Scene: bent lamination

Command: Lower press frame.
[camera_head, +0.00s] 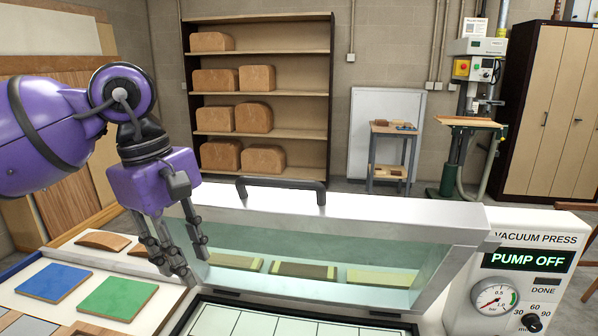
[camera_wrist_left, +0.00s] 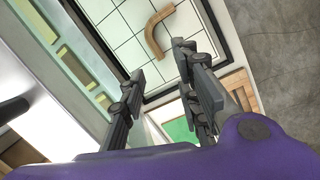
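The press frame (camera_head: 345,215) is tilted up at the back of the vacuum press, with a clear panel and a black handle (camera_head: 282,183) on its top edge. Below it lies the press bed (camera_head: 300,322), a pale gridded surface also seen in the left wrist view (camera_wrist_left: 122,30). A curved brown wood piece (camera_wrist_left: 153,35) lies on the bed. My left gripper (camera_head: 194,265) is open and empty beside the left end of the frame, below handle height. Its spread fingers show in the left wrist view (camera_wrist_left: 158,66). My right gripper is not in view.
The control box (camera_head: 535,262) at right reads PUMP OFF. Blue (camera_head: 54,282) and green (camera_head: 117,298) panels and a curved brown piece (camera_head: 103,241) lie at left. A shelf (camera_head: 262,92) with several brown forms stands behind.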

